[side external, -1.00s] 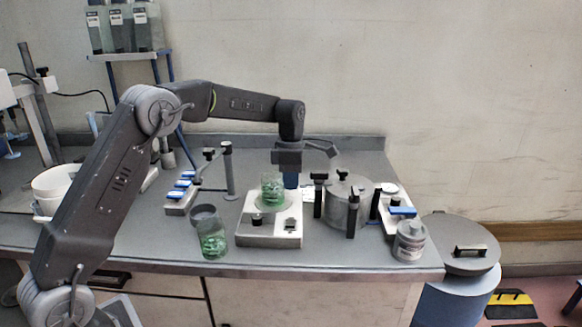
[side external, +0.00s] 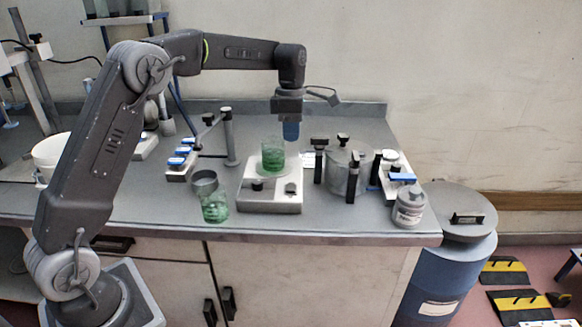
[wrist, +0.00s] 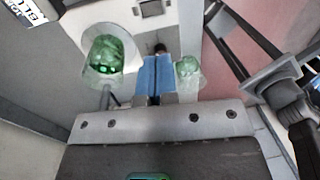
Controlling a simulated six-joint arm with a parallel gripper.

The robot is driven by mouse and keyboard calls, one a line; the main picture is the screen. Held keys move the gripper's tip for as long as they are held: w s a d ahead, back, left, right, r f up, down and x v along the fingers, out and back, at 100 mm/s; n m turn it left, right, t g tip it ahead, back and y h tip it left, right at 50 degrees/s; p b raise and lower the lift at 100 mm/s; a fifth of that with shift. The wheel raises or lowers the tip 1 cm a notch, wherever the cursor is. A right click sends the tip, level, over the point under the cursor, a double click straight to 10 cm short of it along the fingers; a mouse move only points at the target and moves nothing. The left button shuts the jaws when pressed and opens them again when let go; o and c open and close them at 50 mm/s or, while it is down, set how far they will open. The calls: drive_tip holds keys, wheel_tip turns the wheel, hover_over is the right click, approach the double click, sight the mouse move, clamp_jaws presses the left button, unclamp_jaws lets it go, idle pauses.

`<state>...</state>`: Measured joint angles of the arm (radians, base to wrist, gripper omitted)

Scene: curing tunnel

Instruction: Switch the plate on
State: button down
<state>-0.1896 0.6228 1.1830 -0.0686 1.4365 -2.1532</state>
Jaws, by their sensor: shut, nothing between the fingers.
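The plate (side external: 282,207) is a pale box with a dark round knob (side external: 257,185) and a dark square switch (side external: 290,188) on its front. A glass beaker of green contents (side external: 273,157) stands on its top. My gripper (side external: 291,138) hangs pointing down, above and behind the plate's right part, apart from it. Its blue fingers are together and empty. In the wrist view the shut fingers (wrist: 155,90) cover part of the plate (wrist: 180,20). The beaker on it (wrist: 107,52) is left of them, and the switch (wrist: 150,8) shows at the top edge.
Another beaker of green contents (side external: 215,206) stands left of the plate, by a grey dish (side external: 204,181). A lidded grey pot (side external: 340,175) with black-handled posts is close on the right. A grey bottle (side external: 408,207) stands near the front right edge. A rack with blue pieces (side external: 181,160) is left.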

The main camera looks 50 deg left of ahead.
sight(291, 190)
drive_tip(key=f, duration=0.9)
drive_tip(key=s+d+f, duration=0.1)
drive_tip(key=f, duration=0.4)
drive_tip(key=shift+s, duration=0.1)
drive_tip(key=shift+d, duration=0.1)
drive_tip(key=shift+s+d+f, duration=0.1)
drive_tip(key=shift+s+f, duration=0.05)
drive_tip(key=shift+f, duration=0.25)
